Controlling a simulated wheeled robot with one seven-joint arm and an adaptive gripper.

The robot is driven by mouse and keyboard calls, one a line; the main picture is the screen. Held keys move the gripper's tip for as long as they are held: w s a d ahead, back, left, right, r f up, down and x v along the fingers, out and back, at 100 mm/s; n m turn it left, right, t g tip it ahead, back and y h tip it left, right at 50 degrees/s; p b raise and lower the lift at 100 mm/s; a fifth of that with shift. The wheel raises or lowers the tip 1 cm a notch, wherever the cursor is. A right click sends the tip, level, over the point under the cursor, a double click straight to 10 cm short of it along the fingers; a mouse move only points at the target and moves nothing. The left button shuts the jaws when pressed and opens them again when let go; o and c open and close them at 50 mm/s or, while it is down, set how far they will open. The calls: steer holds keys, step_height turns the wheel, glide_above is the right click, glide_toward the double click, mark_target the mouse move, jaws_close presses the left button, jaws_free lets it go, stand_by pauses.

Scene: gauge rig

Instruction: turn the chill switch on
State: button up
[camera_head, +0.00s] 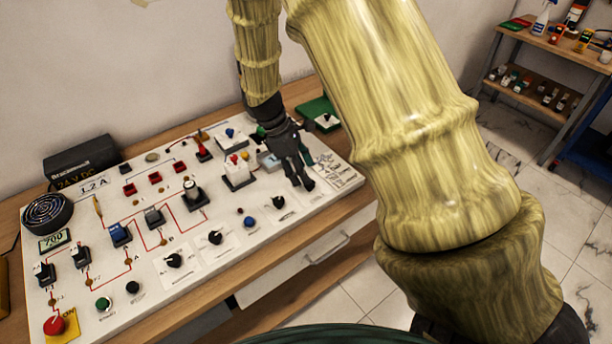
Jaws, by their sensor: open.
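The white panel board (205,275) lies on a wooden table and carries many switches, knobs and buttons. I cannot read a label that marks the chill switch, so I cannot tell which control it is. Candidates include black switches on the left (45,272), a blue-topped switch (120,236), and black rotary knobs along the front (174,260). My gripper (303,184) points down over the right part of the board, open and with nothing visible between its fingers. It is right of the black knob (278,202). Part of the board behind it is hidden.
A black fan (47,214) and black power supply box (82,160) stand at the left. A red button on yellow (54,324) sits at the near left corner. A green box (319,112) lies behind my gripper. A shelf (545,100) stands far right.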

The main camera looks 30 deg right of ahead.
mark_target(310, 186)
steer(key=shift+p+x, duration=0.45)
steer(key=shift+x, duration=1.55)
steer(key=shift+s, duration=0.15)
steer(key=c, duration=1)
